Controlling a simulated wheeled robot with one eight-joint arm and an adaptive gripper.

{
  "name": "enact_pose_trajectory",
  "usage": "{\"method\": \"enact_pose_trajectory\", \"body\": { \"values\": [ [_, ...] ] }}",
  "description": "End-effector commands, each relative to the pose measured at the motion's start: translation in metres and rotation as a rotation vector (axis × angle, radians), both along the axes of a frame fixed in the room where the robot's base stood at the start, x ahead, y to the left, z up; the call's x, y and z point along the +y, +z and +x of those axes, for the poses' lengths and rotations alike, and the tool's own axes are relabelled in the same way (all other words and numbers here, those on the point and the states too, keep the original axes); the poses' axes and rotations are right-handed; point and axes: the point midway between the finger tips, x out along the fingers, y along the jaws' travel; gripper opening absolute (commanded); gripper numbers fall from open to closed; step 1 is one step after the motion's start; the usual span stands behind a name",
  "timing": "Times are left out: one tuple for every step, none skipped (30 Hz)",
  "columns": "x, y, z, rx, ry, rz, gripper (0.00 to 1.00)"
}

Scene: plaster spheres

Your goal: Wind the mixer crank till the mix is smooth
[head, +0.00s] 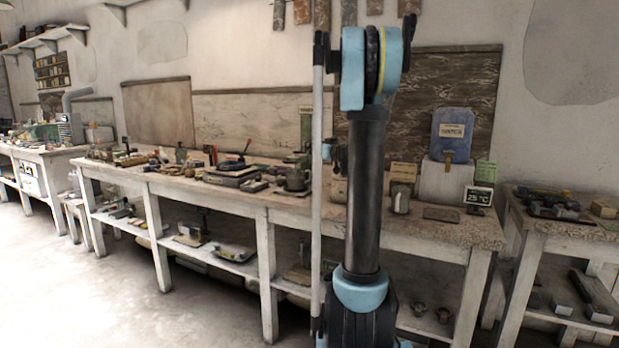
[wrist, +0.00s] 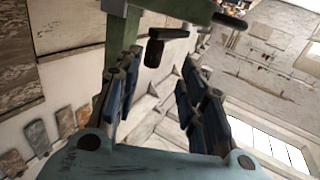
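In the wrist view a green metal frame (wrist: 120,48) rises on the left and runs across the top. A short dark handle (wrist: 154,50) hangs below its crossbar, and a dark rod end (wrist: 230,21) sticks out at the upper right. These look like the mixer and its crank. My gripper (wrist: 157,72) is open, its blue-padded fingers apart with nothing between them. The dark handle shows just past the fingertips, in line with the gap; I cannot tell how far. In the head view I cannot pick out the mixer, the mix or my gripper; my arm blocks the middle.
A long workbench (head: 236,207) crowded with tools runs along the wall. A blue container (head: 452,133) stands on a pale block at its right, near a small 25 °C display (head: 479,197). Another bench (head: 536,222) stands at far right. The floor (head: 90,290) at left is clear.

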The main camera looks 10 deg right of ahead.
Motion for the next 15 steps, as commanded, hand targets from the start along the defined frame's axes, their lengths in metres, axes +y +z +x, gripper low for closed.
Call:
{"method": "enact_pose_trajectory", "body": {
  "values": [
    [-0.005, 0.0, -0.007, 0.0, -0.003, 0.0, 0.37],
    [-0.007, 0.0, -0.012, 0.0, -0.003, 0.0, 0.37],
    [-0.01, 0.0, -0.018, 0.0, -0.002, 0.0, 0.37],
    [-0.012, 0.0, -0.022, 0.0, -0.002, 0.0, 0.37],
    [-0.014, 0.0, -0.026, 0.0, -0.003, 0.0, 0.37],
    [-0.017, 0.0, -0.032, 0.0, -0.003, 0.0, 0.37],
    [-0.019, 0.0, -0.036, 0.0, -0.002, 0.0, 0.37],
    [-0.021, 0.0, -0.041, 0.0, -0.002, 0.0, 0.37],
    [-0.025, 0.0, -0.046, 0.0, -0.003, 0.0, 0.37],
    [-0.027, 0.0, -0.05, 0.0, -0.003, 0.0, 0.37],
    [-0.029, 0.0, -0.055, 0.0, -0.002, 0.0, 0.37],
    [-0.032, 0.0, -0.06, 0.0, -0.003, 0.0, 0.37],
    [-0.034, 0.0, -0.065, 0.0, -0.003, 0.0, 0.37],
    [-0.036, 0.0, -0.069, 0.0, -0.003, 0.0, 0.37],
    [-0.039, 0.0, -0.074, 0.0, -0.002, 0.0, 0.37]
  ]
}}
